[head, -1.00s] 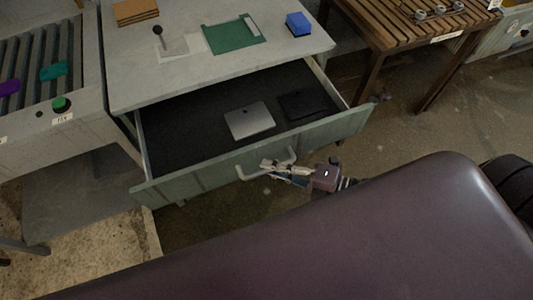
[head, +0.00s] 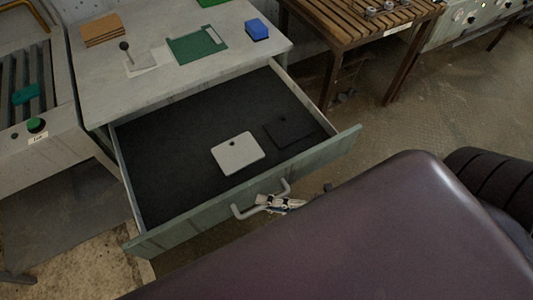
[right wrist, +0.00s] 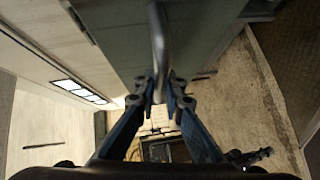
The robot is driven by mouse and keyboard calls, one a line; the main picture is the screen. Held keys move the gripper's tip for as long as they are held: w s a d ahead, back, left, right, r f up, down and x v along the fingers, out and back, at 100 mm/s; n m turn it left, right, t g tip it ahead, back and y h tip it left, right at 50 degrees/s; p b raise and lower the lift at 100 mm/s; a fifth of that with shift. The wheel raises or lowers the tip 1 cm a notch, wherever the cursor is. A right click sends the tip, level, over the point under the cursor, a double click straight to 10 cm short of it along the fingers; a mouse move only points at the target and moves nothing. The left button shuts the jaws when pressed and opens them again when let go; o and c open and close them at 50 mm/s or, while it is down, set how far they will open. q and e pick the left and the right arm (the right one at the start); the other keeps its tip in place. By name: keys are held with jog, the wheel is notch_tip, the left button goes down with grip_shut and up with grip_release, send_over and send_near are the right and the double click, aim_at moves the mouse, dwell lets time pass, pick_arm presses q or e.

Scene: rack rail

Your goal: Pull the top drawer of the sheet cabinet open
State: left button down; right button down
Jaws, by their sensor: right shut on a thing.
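The top drawer (head: 190,226) of the grey sheet cabinet (head: 195,75) stands well out from the body, its dark inside exposed. A light grey plate (head: 238,153) and a black plate (head: 290,131) lie in it. My right gripper (head: 268,203) is at the drawer's bar handle (head: 240,211), partly hidden by my own body. In the right wrist view my right gripper (right wrist: 160,92) is shut on the handle (right wrist: 157,40), with a finger on each side of the bar. My left gripper is not in view.
On the cabinet top are a green board (head: 197,46), a blue box (head: 257,29), brown sheets (head: 103,30) and a knobbed lever (head: 125,48). A slatted wooden table (head: 365,30) stands to the right. A roller bench (head: 25,140) stands to the left. Floor at right is open.

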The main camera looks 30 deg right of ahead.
jog(key=c, duration=2)
grip_release()
jog(key=shift+d, duration=0.1)
jog(key=v, duration=1.2)
